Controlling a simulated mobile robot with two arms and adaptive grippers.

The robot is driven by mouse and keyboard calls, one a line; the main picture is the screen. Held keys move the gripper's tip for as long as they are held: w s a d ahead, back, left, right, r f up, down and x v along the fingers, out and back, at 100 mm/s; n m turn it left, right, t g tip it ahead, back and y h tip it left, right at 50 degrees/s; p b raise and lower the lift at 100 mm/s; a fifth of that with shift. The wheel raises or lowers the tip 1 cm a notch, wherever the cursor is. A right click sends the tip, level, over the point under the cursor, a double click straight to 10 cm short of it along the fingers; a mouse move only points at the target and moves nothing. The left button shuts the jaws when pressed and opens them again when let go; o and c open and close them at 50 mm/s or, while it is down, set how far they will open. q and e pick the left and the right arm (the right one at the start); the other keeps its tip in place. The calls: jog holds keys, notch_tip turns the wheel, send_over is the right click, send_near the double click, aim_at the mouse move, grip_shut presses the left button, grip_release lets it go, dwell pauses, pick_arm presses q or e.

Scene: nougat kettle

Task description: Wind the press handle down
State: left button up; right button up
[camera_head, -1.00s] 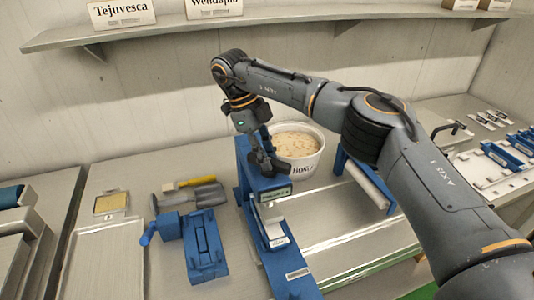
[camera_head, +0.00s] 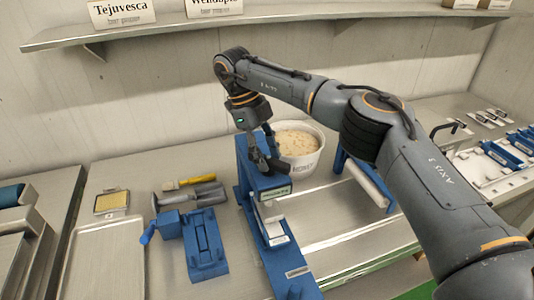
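The blue press (camera_head: 245,186) stands upright on the table near the middle of the head view, with a white block on its front and a long blue base reaching toward me. My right gripper (camera_head: 264,155) points down at the top of the press. Its dark fingers are close to a dark handle part (camera_head: 280,165) there. Fingers and handle overlap and are alike in colour, so I cannot tell whether the fingers are closed on it. My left gripper is not in view.
A white tub of nougat (camera_head: 306,172) stands just behind and right of the press. A blue clamp-like device (camera_head: 203,245) and metal scoops (camera_head: 190,197) lie to its left. A shelf (camera_head: 300,22) runs above. My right arm crosses over the table's right side.

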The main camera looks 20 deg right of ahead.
jog(key=shift+v, duration=3.75)
jog(key=shift+f, duration=0.1)
